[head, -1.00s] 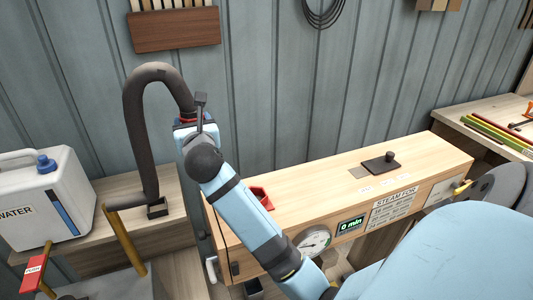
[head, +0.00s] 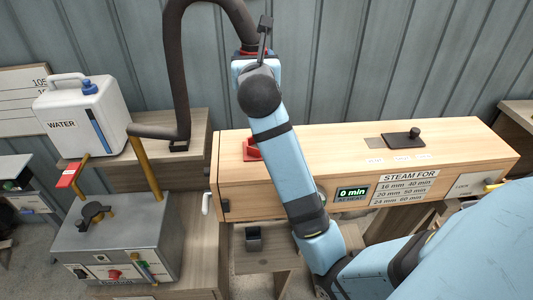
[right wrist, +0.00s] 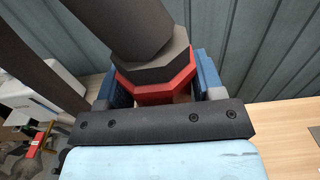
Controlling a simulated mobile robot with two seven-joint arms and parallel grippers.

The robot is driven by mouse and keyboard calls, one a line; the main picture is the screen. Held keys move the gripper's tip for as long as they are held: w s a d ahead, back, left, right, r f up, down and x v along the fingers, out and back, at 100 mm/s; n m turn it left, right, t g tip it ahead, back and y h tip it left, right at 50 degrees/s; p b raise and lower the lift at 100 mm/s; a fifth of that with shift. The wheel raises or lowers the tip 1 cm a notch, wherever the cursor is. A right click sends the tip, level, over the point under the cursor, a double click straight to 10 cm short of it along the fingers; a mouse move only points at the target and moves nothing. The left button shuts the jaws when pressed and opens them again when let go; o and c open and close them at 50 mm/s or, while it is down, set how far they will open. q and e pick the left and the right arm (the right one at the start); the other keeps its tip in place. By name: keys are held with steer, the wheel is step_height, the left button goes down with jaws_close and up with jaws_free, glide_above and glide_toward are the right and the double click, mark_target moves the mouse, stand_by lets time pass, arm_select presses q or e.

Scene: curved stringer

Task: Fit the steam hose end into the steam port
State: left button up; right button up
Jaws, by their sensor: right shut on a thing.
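The steam hose (head: 180,75) is a thick dark brown tube that rises from a small dark holder at the left and arches over. My right gripper (head: 250,58) is shut on the red collar of the hose end, high above the far side of the wooden steam box. In the right wrist view, the red hose end collar (right wrist: 158,88) sits between the blue fingers, with the dark hose above it. A red fitting (head: 252,149), apparently the steam port, stands on the box top near its left end, partly hidden by my arm. The hose end is apart from it. My left gripper is not in view.
The wooden box (head: 340,150) carries a display, a label and a dark lid (head: 403,138). A white water jug (head: 82,115) and a grey boiler (head: 115,235) with brass pipes stand at the left. The corrugated wall is close behind.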

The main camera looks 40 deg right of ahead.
steer(key=shift+s, duration=0.2)
steer(key=shift+s+d+f, duration=0.1)
steer(key=shift+f, duration=0.05)
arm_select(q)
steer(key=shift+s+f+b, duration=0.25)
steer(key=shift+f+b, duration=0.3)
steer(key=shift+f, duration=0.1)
arm_select(e)
steer(key=shift+f, duration=9.85)
